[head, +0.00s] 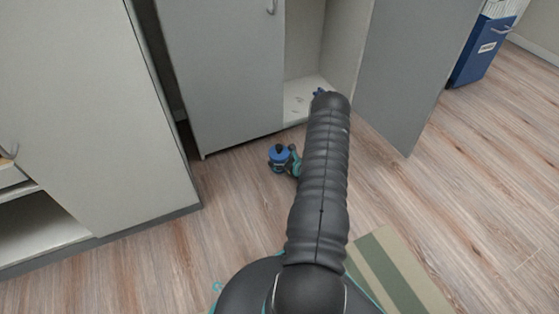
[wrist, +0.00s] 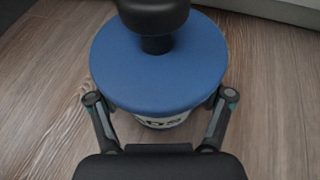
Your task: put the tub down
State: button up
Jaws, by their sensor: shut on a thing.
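The tub (wrist: 160,70) has a round blue lid with a black knob, and a pale body with dark lettering shows below the lid. In the wrist view it sits between the two fingers of my gripper (wrist: 160,108), which are shut on it under the lid's rim. In the head view the tub (head: 279,157) shows as a small blue round thing left of my arm, in front of the cabinet. My arm covers most of my gripper there. I cannot tell whether the tub's base touches the floor.
A pale cabinet (head: 85,110) stands at left. A blue binder box (head: 482,50) is at the back right. A striped rug (head: 398,270) lies at front right. Wooden floor is clear between.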

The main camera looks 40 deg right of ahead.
jog(key=o, duration=1.6)
jog(key=shift+o, duration=0.2)
